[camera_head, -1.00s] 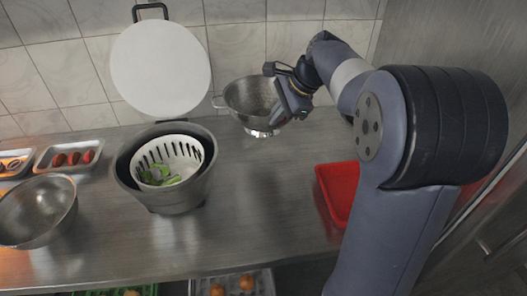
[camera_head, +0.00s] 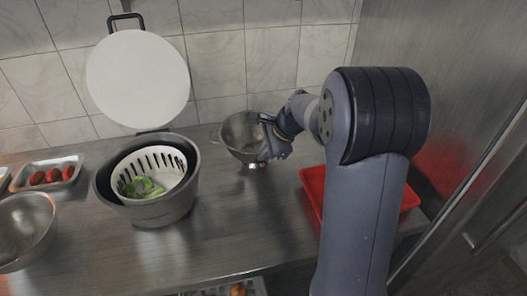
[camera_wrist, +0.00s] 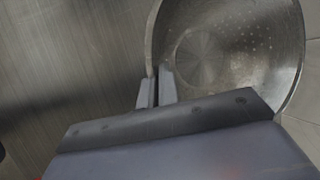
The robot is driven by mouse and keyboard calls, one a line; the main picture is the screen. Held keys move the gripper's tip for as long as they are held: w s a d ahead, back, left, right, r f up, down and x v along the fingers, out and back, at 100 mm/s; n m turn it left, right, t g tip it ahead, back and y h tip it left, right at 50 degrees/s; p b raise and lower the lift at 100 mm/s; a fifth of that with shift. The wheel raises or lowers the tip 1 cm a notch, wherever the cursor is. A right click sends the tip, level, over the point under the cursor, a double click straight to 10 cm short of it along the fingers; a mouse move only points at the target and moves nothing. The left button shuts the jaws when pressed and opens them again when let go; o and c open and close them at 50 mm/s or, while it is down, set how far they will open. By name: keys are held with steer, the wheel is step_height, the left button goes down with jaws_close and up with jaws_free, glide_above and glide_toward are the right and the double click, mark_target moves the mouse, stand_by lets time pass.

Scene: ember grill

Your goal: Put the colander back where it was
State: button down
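The steel colander (camera_head: 234,133) is upright at the back of the counter in the head view, right of the round white lid, its base at or just above the counter; I cannot tell if it touches. My gripper (camera_head: 268,138) is at its right rim. In the wrist view the perforated bowl of the colander (camera_wrist: 235,40) fills the upper right. The fingers of my gripper (camera_wrist: 156,88) are close together with the rim between them.
A grey pot (camera_head: 170,212) holding a white slotted basket (camera_head: 168,160) with greens stands to the left. The white lid (camera_head: 137,78) leans on the tiled wall. A red tray (camera_head: 314,190) lies to the right, partly behind my arm. The counter's front middle (camera_head: 235,225) is clear.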

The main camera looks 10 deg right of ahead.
steer(key=c, duration=2.1)
jaws_free()
steer(key=shift+f, duration=0.1)
steer(key=o, duration=0.4)
steer(key=shift+d+r, duration=0.1)
steer(key=shift+r, duration=0.2)
steer(key=v, duration=1.1)
steer(key=shift+s+d+r, duration=0.1)
steer(key=shift+s+r, duration=0.15)
steer(key=shift+r, duration=0.1)
